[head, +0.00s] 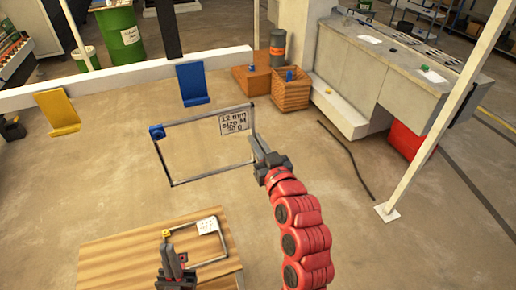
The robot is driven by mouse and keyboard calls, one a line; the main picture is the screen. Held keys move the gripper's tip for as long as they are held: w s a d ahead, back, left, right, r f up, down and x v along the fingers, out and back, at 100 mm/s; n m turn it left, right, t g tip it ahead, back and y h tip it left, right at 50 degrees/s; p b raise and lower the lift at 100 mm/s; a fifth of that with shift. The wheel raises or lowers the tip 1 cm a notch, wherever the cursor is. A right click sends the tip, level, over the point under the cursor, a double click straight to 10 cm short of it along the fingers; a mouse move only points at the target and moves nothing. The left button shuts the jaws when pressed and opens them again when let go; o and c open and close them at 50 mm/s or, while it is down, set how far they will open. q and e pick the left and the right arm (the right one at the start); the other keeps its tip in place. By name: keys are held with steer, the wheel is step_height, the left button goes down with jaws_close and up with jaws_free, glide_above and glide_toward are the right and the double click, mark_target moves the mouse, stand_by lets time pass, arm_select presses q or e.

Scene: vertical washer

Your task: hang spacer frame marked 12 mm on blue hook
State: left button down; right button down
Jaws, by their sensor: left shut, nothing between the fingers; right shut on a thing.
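The spacer frame marked 12 mm (234,122) is a thin grey rectangle with a white label reading "12 mm size M" and a blue corner piece at its upper left. My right gripper (257,148) is shut on its right side and holds it up in the air, slightly tilted. The blue hook (192,84) stands behind and above the frame in the picture, with a lip at its foot, apart from the frame. My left gripper (168,248) is shut and empty, low over the wooden table, in front of a second frame.
The second frame (222,240), with a yellow corner and white label, is at the wooden table (120,255). A yellow hook (58,111) stands at left. A low white wall (130,75) runs behind. A wooden crate (291,92) and grey bench (350,75) are at right.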

steer(key=b+x, duration=0.2)
steer(key=b, duration=0.4)
steer(key=shift+w+b, duration=0.15)
steer(key=shift+b, duration=0.2)
steer(key=b+x, duration=0.1)
steer(key=x, duration=0.8)
steer(key=shift+w+f, duration=0.3)
steer(key=shift+w, duration=0.05)
steer(key=shift+f+b, duration=0.15)
steer(key=shift+b, duration=0.55)
stand_by(0.6)
